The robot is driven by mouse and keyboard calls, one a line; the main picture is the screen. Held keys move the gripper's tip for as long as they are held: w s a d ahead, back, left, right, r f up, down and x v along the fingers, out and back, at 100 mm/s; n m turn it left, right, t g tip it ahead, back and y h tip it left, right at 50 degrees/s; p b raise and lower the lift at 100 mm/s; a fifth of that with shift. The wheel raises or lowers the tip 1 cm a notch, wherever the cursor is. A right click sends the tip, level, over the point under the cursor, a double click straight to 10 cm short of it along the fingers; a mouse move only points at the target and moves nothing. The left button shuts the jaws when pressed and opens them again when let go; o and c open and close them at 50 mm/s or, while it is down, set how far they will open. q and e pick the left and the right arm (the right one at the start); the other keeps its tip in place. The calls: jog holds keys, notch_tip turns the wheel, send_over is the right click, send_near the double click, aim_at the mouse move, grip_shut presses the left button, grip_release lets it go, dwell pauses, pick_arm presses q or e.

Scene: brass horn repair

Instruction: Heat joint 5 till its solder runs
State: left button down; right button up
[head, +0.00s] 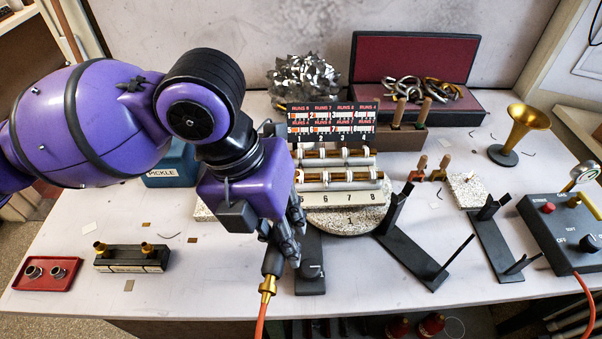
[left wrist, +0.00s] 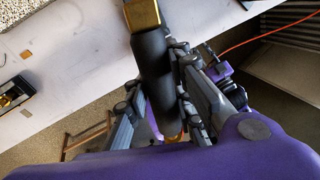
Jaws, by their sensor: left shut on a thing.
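My left gripper (head: 294,238) is shut on the black handle of a torch (head: 271,266), which has a brass fitting and an orange hose at its lower end. The handle also shows between the fingers in the left wrist view (left wrist: 153,65). The torch's nozzle end is hidden behind my wrist in the head view, and I see no flame. Brass tube joints (head: 340,178) lie in two rows on a rack, behind a strip numbered 5 to 8 (head: 345,198). My wrist covers the rack's left end, so joint 5 is partly or wholly hidden. My right gripper is not in view.
A dark board with red labels (head: 333,115) stands behind the rack. Black stands (head: 415,252) are to the right, with a control box (head: 560,225) beyond. A red tray (head: 47,273) and black block (head: 132,262) are at left. The front left table is mostly clear.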

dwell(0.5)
